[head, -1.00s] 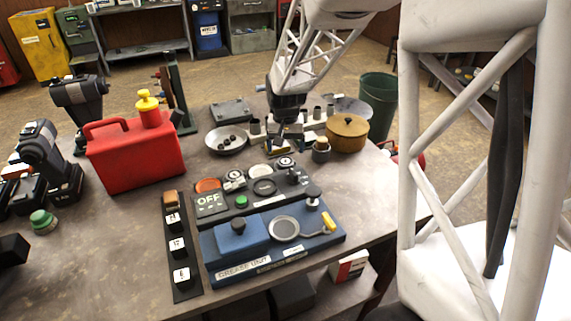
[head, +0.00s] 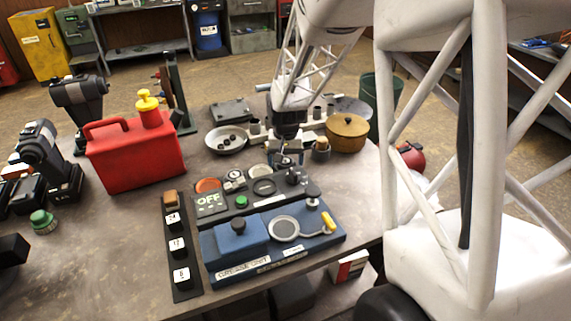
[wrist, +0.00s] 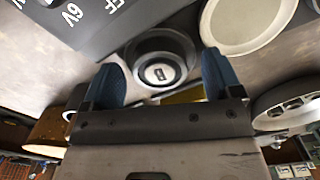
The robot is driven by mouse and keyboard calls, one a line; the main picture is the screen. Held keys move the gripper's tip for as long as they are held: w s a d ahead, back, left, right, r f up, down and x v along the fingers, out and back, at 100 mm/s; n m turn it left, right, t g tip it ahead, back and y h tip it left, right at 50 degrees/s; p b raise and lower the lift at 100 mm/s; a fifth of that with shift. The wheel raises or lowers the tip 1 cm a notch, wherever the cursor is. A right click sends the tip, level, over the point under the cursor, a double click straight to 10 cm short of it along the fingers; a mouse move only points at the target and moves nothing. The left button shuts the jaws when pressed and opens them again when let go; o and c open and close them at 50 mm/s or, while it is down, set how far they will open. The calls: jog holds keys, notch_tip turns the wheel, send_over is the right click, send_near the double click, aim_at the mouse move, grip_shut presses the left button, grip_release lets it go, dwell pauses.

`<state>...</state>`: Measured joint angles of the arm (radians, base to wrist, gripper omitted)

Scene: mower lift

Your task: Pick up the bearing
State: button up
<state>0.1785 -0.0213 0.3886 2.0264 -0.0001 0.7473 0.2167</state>
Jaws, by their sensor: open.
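A dark round part with a pale centre, which looks like the bearing (wrist: 160,72), lies flat on the grey table in the wrist view. My gripper (wrist: 168,82) is open, with one blue fingertip on each side of this part. I cannot tell whether either fingertip touches it. In the head view my gripper (head: 288,160) is low over the table, behind the dark control panel, and hides most of the part.
The dark panel (head: 212,204) and the blue grease unit (head: 240,238) lie in front. A pale disc (wrist: 245,22) is close beside my fingers. A brown lidded pot (head: 346,134) stands to the right, and a metal dish (head: 226,139) to the left.

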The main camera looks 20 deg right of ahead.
aim_at(285, 161)
jog(key=shift+c, duration=0.3)
jog(key=c, duration=1.1)
jog(key=shift+c, duration=0.2)
jog(key=shift+r, duration=0.1)
notch_tip(285, 161, up, 10)
dwell(0.7)
jog(key=s+a+n, duration=0.1)
jog(key=s+a, duration=0.2)
jog(key=s, duration=0.5)
jog(key=s+a+n, duration=0.2)
jog(key=s+a, duration=0.2)
jog(key=s, duration=0.4)
jog(key=s+a+n, duration=0.1)
jog(key=s+a, duration=0.2)
jog(key=s, duration=0.5)
jog(key=shift+a+r+n, duration=0.1)
jog(key=shift+a+n, duration=0.15)
jog(key=shift+n, duration=0.05)
